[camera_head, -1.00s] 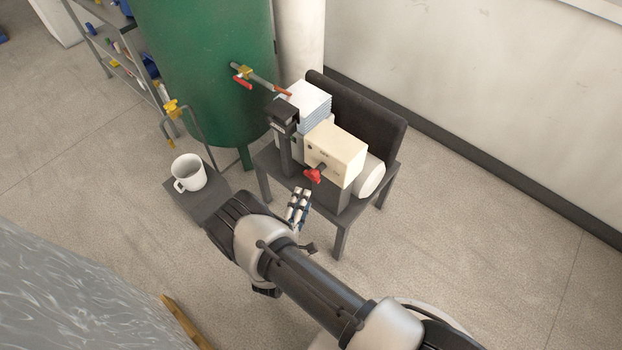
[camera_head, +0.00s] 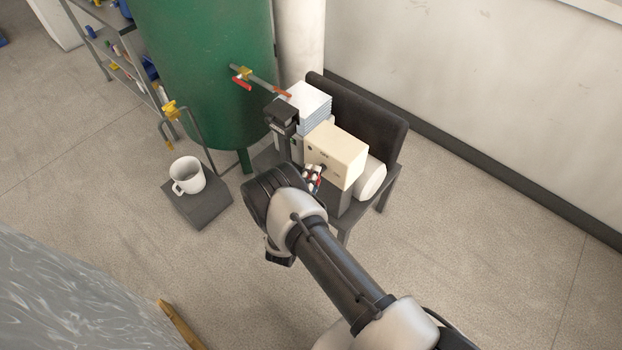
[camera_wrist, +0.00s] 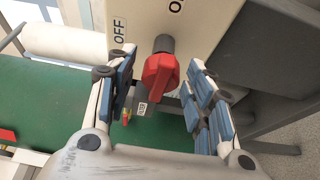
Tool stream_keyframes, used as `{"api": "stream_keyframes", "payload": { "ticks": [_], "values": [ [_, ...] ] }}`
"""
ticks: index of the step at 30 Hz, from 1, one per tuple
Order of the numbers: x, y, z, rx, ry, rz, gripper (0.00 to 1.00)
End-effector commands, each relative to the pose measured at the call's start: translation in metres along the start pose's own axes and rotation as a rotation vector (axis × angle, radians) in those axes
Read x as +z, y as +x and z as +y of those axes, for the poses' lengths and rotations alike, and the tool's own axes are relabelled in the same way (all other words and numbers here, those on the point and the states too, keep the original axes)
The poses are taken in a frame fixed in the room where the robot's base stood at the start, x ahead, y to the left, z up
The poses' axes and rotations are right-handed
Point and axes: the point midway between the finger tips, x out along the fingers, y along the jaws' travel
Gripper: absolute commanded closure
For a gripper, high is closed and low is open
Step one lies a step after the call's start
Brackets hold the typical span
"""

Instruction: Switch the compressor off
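The compressor (camera_head: 340,150) has a cream box on a dark stand, with a red rotary switch on its front. In the wrist view the red switch knob (camera_wrist: 160,72) sits on a grey shaft. My gripper (camera_wrist: 160,88) is open, with one blue-padded finger on each side of the knob and visible gaps between. In the head view my gripper (camera_head: 313,180) is at the box front and largely hides the knob.
A green tank (camera_head: 205,80) with a red-handled valve (camera_head: 243,83) stands behind left. A white mug (camera_head: 187,175) is on a low grey block (camera_head: 205,207) left of my arm. A dark panel (camera_head: 355,115) backs the compressor's stand. Open floor lies to the right.

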Motion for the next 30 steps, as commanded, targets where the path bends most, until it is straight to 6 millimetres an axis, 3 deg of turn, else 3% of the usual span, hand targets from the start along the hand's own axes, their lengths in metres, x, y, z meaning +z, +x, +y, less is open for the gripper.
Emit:
{"api": "stream_keyframes", "payload": {
  "ticks": [17,30],
  "values": [
    [0.0000,-0.0004,-0.0002,0.000,0.000,0.000,0.93],
    [-0.0005,-0.0001,0.0011,-0.041,-0.098,0.000,0.93]
  ]
}}
